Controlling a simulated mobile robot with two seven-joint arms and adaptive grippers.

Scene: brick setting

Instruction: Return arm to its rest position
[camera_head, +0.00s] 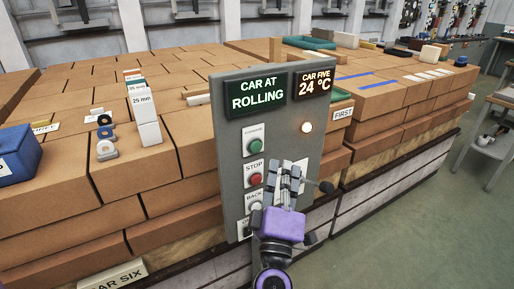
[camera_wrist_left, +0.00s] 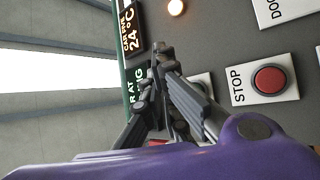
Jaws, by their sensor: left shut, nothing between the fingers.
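My left gripper (camera_head: 290,167) has a purple body and grey fingers. It is in front of the lower right part of a grey control panel (camera_head: 228,130), with its fingers pointing up. The fingers are shut and empty; they also show in the left wrist view (camera_wrist_left: 160,70). The panel has a green button (camera_head: 255,147), a red STOP button (camera_head: 255,180) and a BACK button (camera_head: 255,207) beside the gripper. The lower part of the panel is partly hidden by my gripper. I cannot tell whether the fingers touch the panel. My right gripper is not in view.
Stacks of brown bricks (camera_head: 70,165) stand behind the panel on both sides. A lit lamp (camera_head: 306,127) and a display reading CAR AT ROLLING (camera_head: 256,95) are on the panel.

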